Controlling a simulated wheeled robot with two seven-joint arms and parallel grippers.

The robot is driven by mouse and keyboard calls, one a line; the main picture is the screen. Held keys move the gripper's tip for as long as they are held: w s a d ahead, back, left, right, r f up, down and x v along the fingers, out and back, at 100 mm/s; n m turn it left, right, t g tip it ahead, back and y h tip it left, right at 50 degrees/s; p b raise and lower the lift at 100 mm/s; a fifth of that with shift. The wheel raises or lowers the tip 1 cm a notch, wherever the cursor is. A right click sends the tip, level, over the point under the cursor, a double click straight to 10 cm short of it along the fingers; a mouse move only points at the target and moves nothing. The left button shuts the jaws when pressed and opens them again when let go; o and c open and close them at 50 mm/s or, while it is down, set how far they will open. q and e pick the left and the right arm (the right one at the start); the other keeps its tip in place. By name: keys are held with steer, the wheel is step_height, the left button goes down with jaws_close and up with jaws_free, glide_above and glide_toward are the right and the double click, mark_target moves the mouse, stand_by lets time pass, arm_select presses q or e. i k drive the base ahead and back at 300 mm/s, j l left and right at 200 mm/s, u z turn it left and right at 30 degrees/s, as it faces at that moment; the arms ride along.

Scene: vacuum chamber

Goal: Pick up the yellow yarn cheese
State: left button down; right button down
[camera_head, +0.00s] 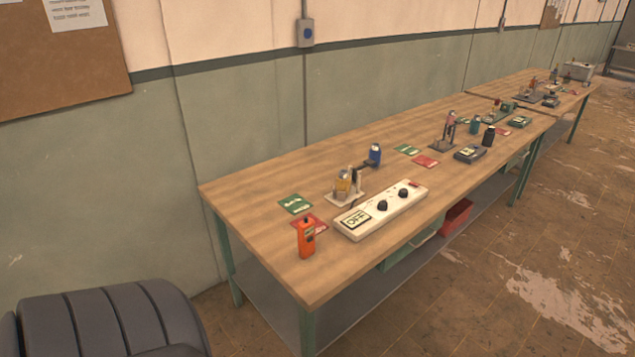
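Neither of my grippers is in view.
A white panel with dark knobs (410,200) lies in front of it. A dark padded seat (110,318) is at bottom left. Floor is open at right.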

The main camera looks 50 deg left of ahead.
mark_target(343, 181)
steer(key=u, duration=1.3)
steer(key=i, duration=0.1)
